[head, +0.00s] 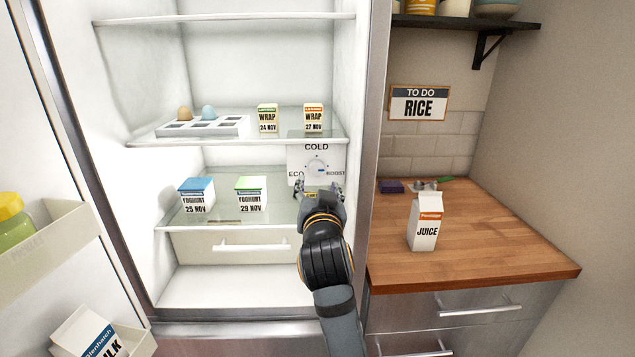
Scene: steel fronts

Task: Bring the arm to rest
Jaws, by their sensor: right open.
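My right arm comes up from the bottom centre of the head view and reaches into the open fridge. My right gripper (319,190) is open and empty, its fingers spread just below the round white dial (317,167) on the cold control panel (330,153). I cannot tell whether a fingertip touches the dial or panel. The dial's blue mark sits at its lower right, on the side labelled boost. My left gripper is not in view.
Yoghurts (250,194) (197,193) stand on the lower glass shelf; wraps (268,118) (313,118) and an egg tray (205,127) stand above. The open door (40,240) is at left. A juice carton (425,222) stands on the wooden counter (480,240), whose front is clear.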

